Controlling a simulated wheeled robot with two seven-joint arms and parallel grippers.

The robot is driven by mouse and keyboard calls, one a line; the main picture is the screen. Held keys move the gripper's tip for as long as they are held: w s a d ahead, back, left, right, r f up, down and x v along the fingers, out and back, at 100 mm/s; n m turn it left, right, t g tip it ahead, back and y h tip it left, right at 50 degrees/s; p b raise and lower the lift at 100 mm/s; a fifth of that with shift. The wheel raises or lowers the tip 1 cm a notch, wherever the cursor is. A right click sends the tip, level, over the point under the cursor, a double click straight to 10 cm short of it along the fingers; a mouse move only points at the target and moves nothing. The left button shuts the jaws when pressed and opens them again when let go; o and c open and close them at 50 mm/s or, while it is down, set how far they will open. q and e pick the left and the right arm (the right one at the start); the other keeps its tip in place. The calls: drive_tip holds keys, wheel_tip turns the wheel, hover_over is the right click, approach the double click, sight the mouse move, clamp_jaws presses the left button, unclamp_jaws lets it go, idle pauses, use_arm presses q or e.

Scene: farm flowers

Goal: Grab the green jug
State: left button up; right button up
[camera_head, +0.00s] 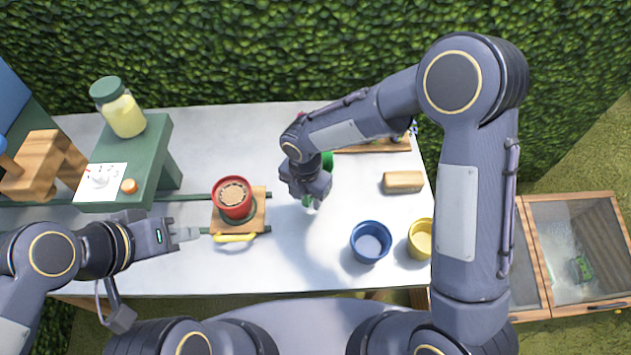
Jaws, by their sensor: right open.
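A green object (327,160), which may be the green jug, shows only in part at the back middle of the white table (290,265). My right arm and gripper hide most of it. My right gripper (310,198) is open and points down over the table, right at the green object. I cannot tell whether the fingers touch it or are around it. My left gripper (188,235) is over the left part of the table, beside a wooden board, and holds nothing that I can see. Its fingers are seen edge-on.
A red pot (234,197) stands on a wooden board (258,222) with a yellow handle. A blue pot (370,241), a yellow pot (420,238) and a wooden block (403,181) are on the right. A green stand (150,150) holds a jar (120,108). A hedge (250,50) rises behind.

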clamp_jaws()
drive_tip(key=shift+r, duration=0.2)
idle(0.5)
drive_tip(key=shift+r, duration=1.1)
drive_tip(key=s+d+r+b, duration=0.2)
drive_tip(key=s+d+r, duration=0.2)
drive_tip(key=s+r, duration=0.6)
drive_tip(key=shift+s+d+r, duration=0.15)
drive_tip(key=shift+s+d, duration=0.05)
drive_tip(key=shift+s, duration=1.45)
